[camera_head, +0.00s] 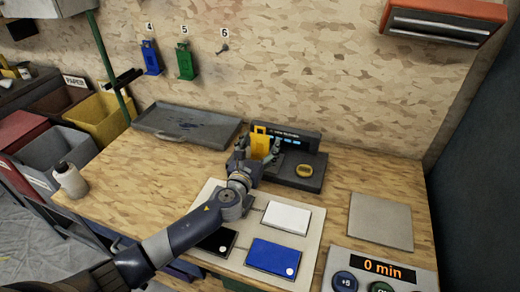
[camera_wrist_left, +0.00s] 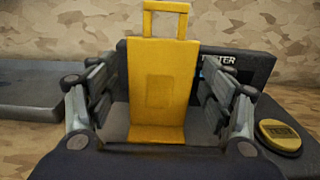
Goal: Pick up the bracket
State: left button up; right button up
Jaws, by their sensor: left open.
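The yellow bracket (camera_head: 260,141) stands upright at the left part of the dark tester (camera_head: 316,183). In the left wrist view the bracket (camera_wrist_left: 158,85) fills the middle, with a loop handle on top and a flat foot below. My left gripper (camera_head: 257,150) is open at the bracket. In the left wrist view its fingers stand on the left and right of the bracket, with gaps between them and its sides. The tester's yellow button (camera_wrist_left: 281,135) is to the right, outside the fingers. My right gripper is not in view.
A blue bracket (camera_head: 151,58) and a green bracket (camera_head: 185,62) hang on the wall. A grey tray (camera_head: 160,122) lies at the back left. A board with black, white (camera_head: 287,217) and blue (camera_head: 273,258) pads lies in front. A bottle (camera_head: 70,180) stands at the left edge.

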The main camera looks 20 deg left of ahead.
aim_at(260, 136)
pick_arm(q)
jog(key=c, duration=1.4)
jog(key=shift+c, duration=0.6)
jog(key=shift+r, duration=0.15)
jog(key=shift+r, duration=0.3)
jog(key=r+p, duration=0.1)
jog(key=r, duration=0.2)
jog(key=shift+s, duration=0.2)
jog(key=s+d+r, duration=0.1)
jog(key=s+d, duration=0.2)
jog(key=s, duration=1.2)
jog(key=shift+s, duration=0.2)
